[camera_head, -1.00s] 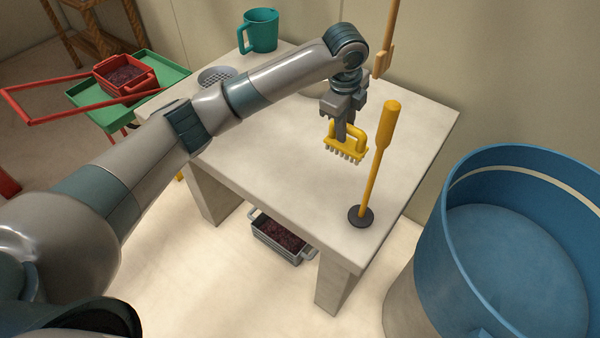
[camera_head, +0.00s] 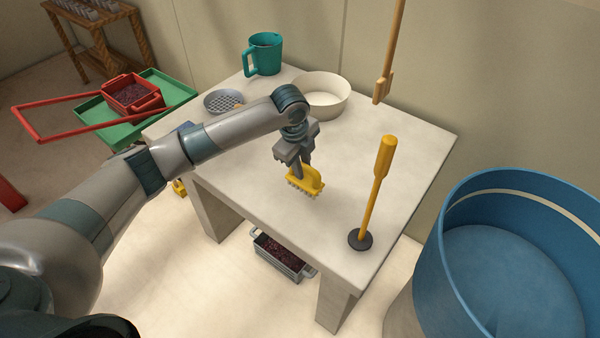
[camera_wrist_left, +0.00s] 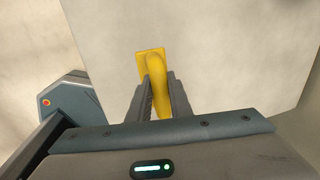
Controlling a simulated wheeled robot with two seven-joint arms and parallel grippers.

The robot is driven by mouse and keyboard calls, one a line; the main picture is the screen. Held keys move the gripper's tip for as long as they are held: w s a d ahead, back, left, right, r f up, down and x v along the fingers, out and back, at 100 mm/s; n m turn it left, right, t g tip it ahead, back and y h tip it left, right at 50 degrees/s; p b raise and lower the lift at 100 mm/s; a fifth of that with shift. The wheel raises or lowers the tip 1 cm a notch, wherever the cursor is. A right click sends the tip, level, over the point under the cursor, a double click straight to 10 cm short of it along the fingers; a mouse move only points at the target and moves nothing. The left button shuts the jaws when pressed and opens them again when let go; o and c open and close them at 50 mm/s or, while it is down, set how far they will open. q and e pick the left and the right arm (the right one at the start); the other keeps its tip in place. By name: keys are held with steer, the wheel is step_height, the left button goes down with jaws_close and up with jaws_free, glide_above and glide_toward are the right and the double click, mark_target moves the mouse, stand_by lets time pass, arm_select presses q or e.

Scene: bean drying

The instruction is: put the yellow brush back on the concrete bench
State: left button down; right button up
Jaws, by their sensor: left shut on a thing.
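The yellow brush (camera_head: 306,182) hangs bristles down in my left gripper (camera_head: 304,172), over the middle of the concrete bench (camera_head: 400,165). My left gripper is shut on the brush's handle. In the left wrist view the yellow brush (camera_wrist_left: 151,65) sits between the two fingers (camera_wrist_left: 160,95), with the pale bench top (camera_wrist_left: 230,60) behind it. I cannot tell whether the bristles touch the bench top or are a little above it. My right gripper is not in view.
A yellow-handled plunger (camera_head: 377,185) stands near the bench's front right corner. A teal mug (camera_head: 266,54), a white bowl (camera_head: 325,95) and a grey strainer (camera_head: 222,101) stand at the back. A blue barrel (camera_head: 520,250) is at the right.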

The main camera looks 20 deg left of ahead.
arm_select(q)
steer(key=shift+a+f, duration=0.2)
steer(key=shift+a, duration=0.05)
steer(key=shift+f+p, duration=0.85)
steer(key=shift+f, duration=1.15)
steer(key=shift+f, duration=0.15)
steer(key=c, duration=1.6)
jaws_free()
